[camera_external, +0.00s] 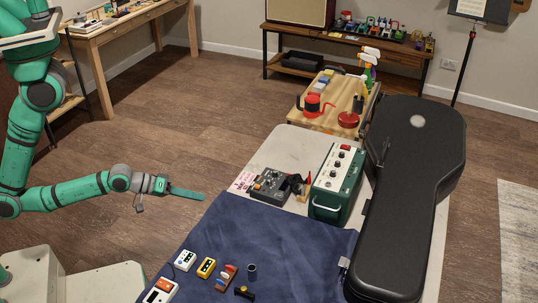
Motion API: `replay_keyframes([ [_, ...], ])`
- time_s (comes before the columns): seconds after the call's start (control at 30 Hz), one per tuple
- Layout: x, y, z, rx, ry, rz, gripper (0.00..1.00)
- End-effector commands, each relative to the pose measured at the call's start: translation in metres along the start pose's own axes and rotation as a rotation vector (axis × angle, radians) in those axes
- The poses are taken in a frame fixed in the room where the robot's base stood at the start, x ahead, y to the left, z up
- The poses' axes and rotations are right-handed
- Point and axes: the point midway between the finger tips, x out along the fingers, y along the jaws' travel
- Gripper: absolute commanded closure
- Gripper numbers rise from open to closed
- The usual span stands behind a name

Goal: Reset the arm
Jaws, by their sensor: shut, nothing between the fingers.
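My gripper (187,194) is at the left of the middle in the external view, at the end of my green arm (75,190). The arm reaches out to the right, roughly level. The long green fingers are shut together with nothing visible between them. The gripper is over or in front of the wooden floor, just left of the table's blue cloth (285,236). It appears apart from everything on the table.
The table bears a black guitar case (408,185), a green amplifier-like box (336,184), a dark device (271,186) and several small pedals near the front (206,267). Open floor (175,110) lies behind my arm.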

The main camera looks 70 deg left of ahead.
Motion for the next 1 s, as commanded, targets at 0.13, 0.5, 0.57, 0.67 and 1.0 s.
replay_keyframes([
  [0.13,-0.041,-0.023,0.001,0.133,0.058,-0.014,1.0],
  [0.5,-0.152,-0.049,-0.016,0.539,0.207,-0.057,1.0],
  [0.57,-0.169,-0.049,-0.02,0.603,0.226,-0.063,1.0],
  [0.67,-0.192,-0.048,-0.025,0.694,0.253,-0.072,1.0],
  [1.0,-0.217,-0.044,-0.033,0.805,0.287,-0.08,1.0],
])
